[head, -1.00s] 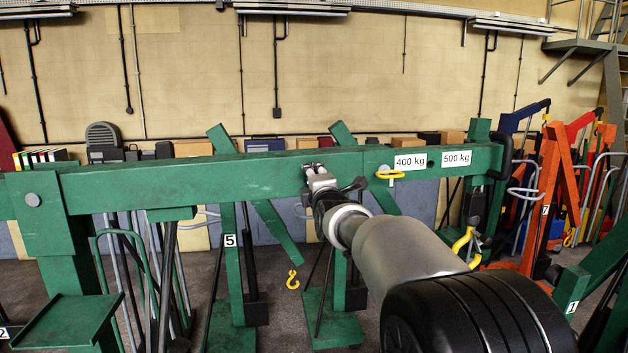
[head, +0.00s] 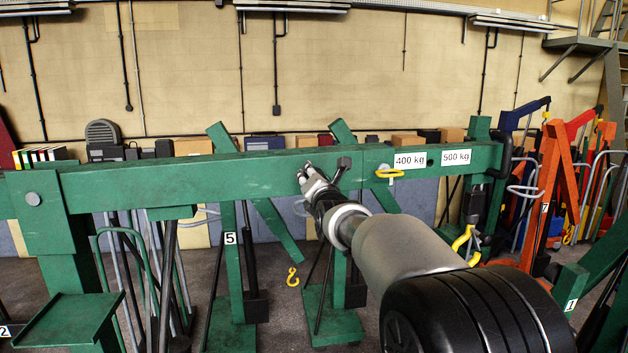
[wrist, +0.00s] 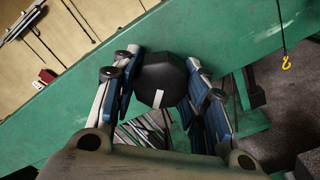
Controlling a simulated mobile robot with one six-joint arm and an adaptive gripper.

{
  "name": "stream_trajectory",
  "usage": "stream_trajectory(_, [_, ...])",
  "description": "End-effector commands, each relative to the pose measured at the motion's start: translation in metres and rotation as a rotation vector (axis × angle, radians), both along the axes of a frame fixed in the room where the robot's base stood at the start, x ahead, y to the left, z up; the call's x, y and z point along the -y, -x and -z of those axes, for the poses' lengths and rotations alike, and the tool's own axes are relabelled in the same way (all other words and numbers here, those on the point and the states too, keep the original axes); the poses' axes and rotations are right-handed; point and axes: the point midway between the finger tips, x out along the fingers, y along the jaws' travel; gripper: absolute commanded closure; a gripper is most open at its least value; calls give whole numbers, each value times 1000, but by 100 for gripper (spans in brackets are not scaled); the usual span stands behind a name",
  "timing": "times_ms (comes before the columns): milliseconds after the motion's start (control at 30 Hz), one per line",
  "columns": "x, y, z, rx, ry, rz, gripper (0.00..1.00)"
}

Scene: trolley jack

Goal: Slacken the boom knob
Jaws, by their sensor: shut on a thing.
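The boom knob (wrist: 160,82) is black and many-sided, with a small white mark on its face, in the middle of the wrist view. My gripper (wrist: 163,88) has one finger on each side of it and is shut on it. In the head view my gripper (head: 306,176) is at the front face of the long green boom (head: 220,180). In the wrist view the boom (wrist: 240,50) runs on a slant behind the knob.
A yellow pin handle (head: 390,173) sits on the boom to the right, beside the 400 kg label (head: 409,161). A yellow hook (head: 293,277) hangs below the boom. Green stands and an orange crane (head: 548,190) stand close around.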

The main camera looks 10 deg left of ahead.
Motion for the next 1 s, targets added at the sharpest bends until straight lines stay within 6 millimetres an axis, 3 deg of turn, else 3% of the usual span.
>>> stream_trajectory(567, [0, 0, 0, 8, 28, 0, 83])
stream_trajectory(600, [0, 0, 0, 8, 28, 0, 57])
stream_trajectory(867, [0, 0, 0, 8, 28, 0, 40])
stream_trajectory(1000, [0, 0, 0, 8, 27, 0, 39])
